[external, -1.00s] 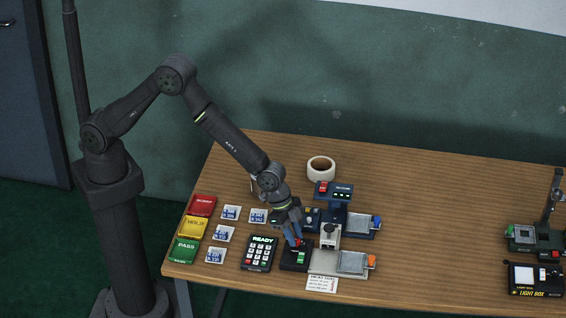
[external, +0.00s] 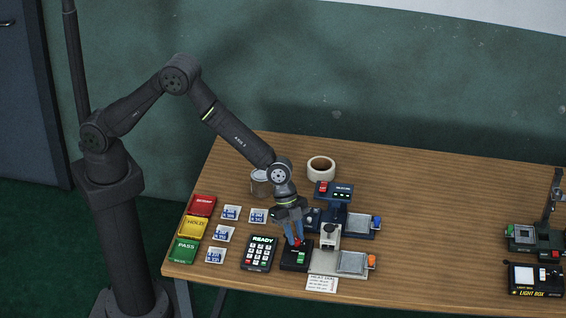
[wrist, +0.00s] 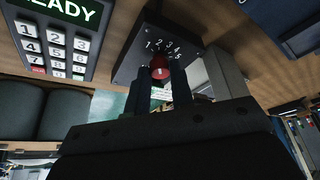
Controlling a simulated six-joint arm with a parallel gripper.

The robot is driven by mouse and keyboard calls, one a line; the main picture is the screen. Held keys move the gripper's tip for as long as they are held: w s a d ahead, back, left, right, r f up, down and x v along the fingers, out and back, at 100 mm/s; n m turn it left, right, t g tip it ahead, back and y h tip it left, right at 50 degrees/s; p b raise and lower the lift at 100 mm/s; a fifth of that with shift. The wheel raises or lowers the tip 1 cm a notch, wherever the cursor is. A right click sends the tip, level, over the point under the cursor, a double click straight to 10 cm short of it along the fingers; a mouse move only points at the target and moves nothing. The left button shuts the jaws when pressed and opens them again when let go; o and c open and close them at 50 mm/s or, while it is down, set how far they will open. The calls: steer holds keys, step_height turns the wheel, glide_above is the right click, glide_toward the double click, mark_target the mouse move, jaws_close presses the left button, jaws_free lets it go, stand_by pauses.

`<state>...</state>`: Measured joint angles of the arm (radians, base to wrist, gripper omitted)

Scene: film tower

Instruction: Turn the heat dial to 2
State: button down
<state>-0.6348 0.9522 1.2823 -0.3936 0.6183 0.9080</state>
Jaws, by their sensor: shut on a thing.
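The heat dial is a red round knob (wrist: 159,67) on a black box (wrist: 128,62). White numerals 1 to 5 curve around the knob in the wrist view. In the wrist view the two fingers (wrist: 162,80) stand either side of the knob. I cannot tell which numeral the knob points to.
A keypad reading READY (external: 259,253) stands close left of the box. A grey-white press (external: 327,256) stands close right, with a blue machine (external: 335,203) behind. A paper note (external: 322,283) lies in front. A tape roll (external: 321,168) sits at the back. The table's right-middle is clear.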

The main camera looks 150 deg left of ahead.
steer(key=shift+m+h, duration=0.3)
steer(key=shift+m, duration=0.5)
steer(key=c, duration=1.3)
jaws_free()
steer(key=shift+o, duration=0.2)
steer(key=v, duration=1.7)
steer(key=shift+r, duration=0.2)
steer(key=x, duration=1.7)
steer(key=shift+f, duration=0.25)
